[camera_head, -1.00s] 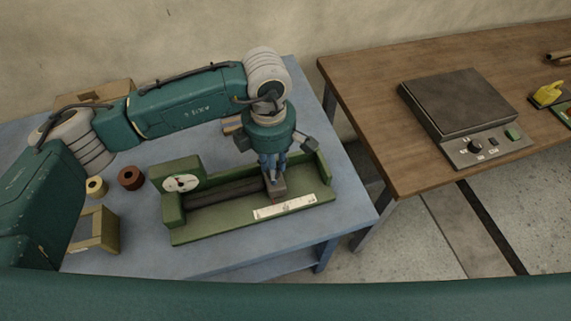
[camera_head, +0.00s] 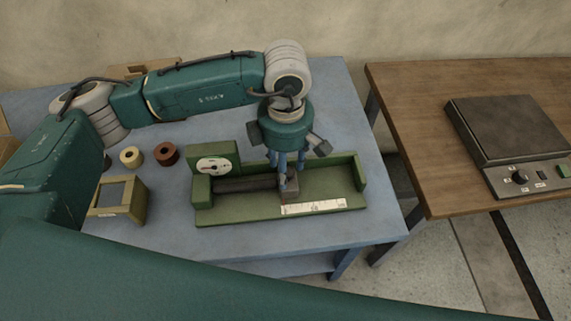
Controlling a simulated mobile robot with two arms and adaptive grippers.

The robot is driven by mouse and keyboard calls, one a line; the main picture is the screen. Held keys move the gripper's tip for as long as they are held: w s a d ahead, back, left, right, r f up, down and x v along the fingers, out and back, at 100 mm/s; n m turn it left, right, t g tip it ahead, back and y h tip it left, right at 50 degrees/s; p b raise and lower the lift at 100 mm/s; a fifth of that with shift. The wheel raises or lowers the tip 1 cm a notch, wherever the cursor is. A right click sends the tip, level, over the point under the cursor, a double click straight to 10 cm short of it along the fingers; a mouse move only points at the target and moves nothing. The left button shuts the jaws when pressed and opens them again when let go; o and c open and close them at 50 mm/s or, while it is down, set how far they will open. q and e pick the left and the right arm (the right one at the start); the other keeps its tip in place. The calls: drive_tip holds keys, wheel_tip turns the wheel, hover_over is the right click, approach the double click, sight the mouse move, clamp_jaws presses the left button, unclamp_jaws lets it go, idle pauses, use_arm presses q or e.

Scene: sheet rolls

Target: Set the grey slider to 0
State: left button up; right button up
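A green fixture (camera_head: 232,216) stands on the blue table. It has a round white dial (camera_head: 213,165) at its back left and a white scale strip (camera_head: 314,207) along its front right. The grey slider (camera_head: 291,190) is a small block in the fixture's channel, just behind the left end of the scale strip. A dark bar or roll (camera_head: 243,185) lies in the channel to its left. My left gripper (camera_head: 286,176) points down with its blue fingers at the slider and appears shut on it. The fingers hide part of the slider. My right gripper is out of view.
A yellowish box frame (camera_head: 135,213), a cream roll (camera_head: 131,157) and a brown roll (camera_head: 166,154) stand left of the fixture on the blue table (camera_head: 232,242). A wooden table (camera_head: 415,140) at right holds a dark plate device (camera_head: 505,130).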

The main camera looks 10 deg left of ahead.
use_arm(q)
wheel_tip(320, 180, up, 12)
idle(0.4)
drive_tip(key=shift+a, duration=0.1)
idle(0.3)
